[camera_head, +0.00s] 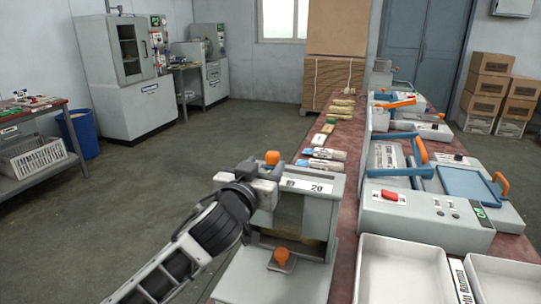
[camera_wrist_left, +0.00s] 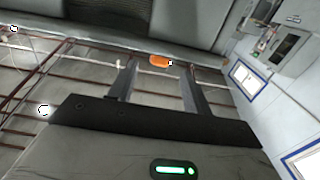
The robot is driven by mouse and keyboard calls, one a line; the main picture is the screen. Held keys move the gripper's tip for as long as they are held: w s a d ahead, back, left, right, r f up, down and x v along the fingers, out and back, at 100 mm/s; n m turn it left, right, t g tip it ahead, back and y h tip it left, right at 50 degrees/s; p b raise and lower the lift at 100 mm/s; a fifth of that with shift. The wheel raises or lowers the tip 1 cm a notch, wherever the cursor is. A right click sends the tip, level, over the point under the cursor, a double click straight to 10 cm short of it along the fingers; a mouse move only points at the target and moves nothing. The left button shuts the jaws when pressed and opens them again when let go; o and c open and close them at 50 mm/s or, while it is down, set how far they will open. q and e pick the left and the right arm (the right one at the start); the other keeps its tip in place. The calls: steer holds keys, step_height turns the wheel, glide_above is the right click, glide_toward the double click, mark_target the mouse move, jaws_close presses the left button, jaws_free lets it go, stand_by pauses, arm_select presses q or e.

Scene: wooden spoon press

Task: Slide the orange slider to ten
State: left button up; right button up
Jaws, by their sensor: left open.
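The orange slider (camera_head: 272,157) is a rounded knob at the top of a grey press box (camera_head: 251,283), at the left end of its scale plate (camera_head: 308,186), where the number 20 is readable toward the right. My left gripper (camera_head: 267,172) is at the box's upper left, just in front of the slider. In the left wrist view the orange knob (camera_wrist_left: 159,61) shows between the tips of my open fingers (camera_wrist_left: 157,68); I cannot tell whether they touch it. The gripper hides part of the scale's left end. My right gripper is not in view.
White trays (camera_head: 403,272) and a grey machine with a red switch (camera_head: 391,196) stand at the right on the reddish table (camera_head: 345,215). Wrapped packs (camera_head: 323,159) lie behind the box.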

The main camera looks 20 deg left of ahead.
mark_target(271, 158)
arm_select(q)
steer(key=shift+w+d, duration=0.1)
steer(key=shift+w, duration=2.2)
